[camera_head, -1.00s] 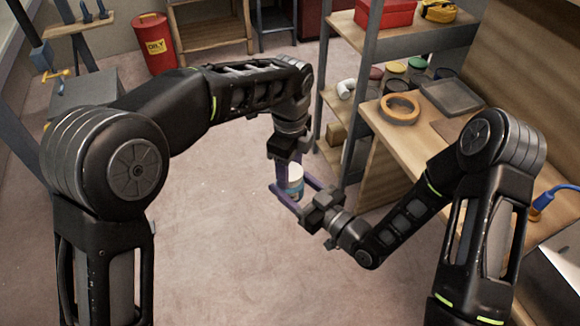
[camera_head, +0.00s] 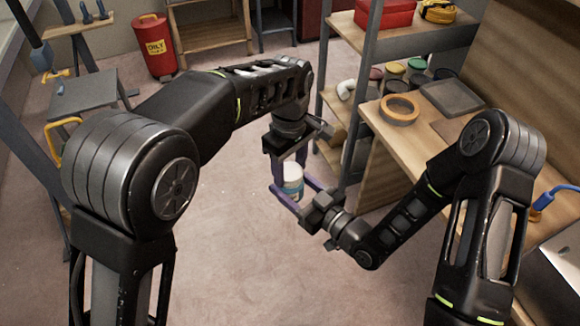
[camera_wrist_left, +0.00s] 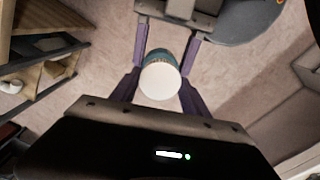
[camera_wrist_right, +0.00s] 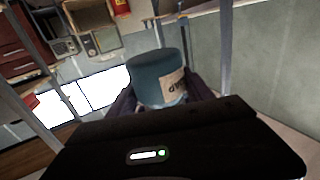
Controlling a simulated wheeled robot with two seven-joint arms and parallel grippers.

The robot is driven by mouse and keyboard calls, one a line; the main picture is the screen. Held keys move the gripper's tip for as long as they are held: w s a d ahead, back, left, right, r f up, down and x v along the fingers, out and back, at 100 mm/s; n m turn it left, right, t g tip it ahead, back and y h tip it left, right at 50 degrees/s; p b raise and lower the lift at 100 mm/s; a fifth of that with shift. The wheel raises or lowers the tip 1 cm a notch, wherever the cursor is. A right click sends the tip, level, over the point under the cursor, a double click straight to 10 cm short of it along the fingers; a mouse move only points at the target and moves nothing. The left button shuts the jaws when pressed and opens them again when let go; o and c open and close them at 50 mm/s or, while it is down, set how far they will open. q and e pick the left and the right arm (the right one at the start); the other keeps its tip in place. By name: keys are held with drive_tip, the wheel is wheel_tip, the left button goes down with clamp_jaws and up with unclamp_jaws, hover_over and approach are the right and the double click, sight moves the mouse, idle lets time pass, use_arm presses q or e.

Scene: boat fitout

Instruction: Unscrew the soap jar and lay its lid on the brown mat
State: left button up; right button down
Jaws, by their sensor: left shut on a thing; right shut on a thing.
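The soap jar (camera_head: 292,188) is upright in the air, with a blue-teal body and a pale lid (camera_head: 293,171). My left gripper (camera_head: 290,167) points down from above and is shut on the lid, whose round white top (camera_wrist_left: 160,82) faces the left wrist camera. My right gripper (camera_head: 299,191) comes in from the side and is shut on the jar body. In the right wrist view the teal body (camera_wrist_right: 152,66) and its label appear upside down. Lid and body are together; I see no clear gap. A flat brown patch (camera_head: 441,128) on the bench, partly hidden by my right arm, may be the mat.
The wooden bench (camera_head: 375,118) at right carries a tan ring (camera_head: 399,108) and a dark grey slab (camera_head: 452,97). A shelf unit with paint cans (camera_head: 394,69) stands behind. A red bin (camera_head: 156,47) stands at the back left. The floor below the jar is clear.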

use_arm(q)
drive_tip(key=n, duration=0.5)
drive_tip(key=shift+n, duration=0.3)
drive_tip(key=n, duration=0.3)
drive_tip(key=shift+r, duration=0.25)
drive_tip(key=shift+r, duration=0.9)
drive_tip(key=shift+r, duration=2.05)
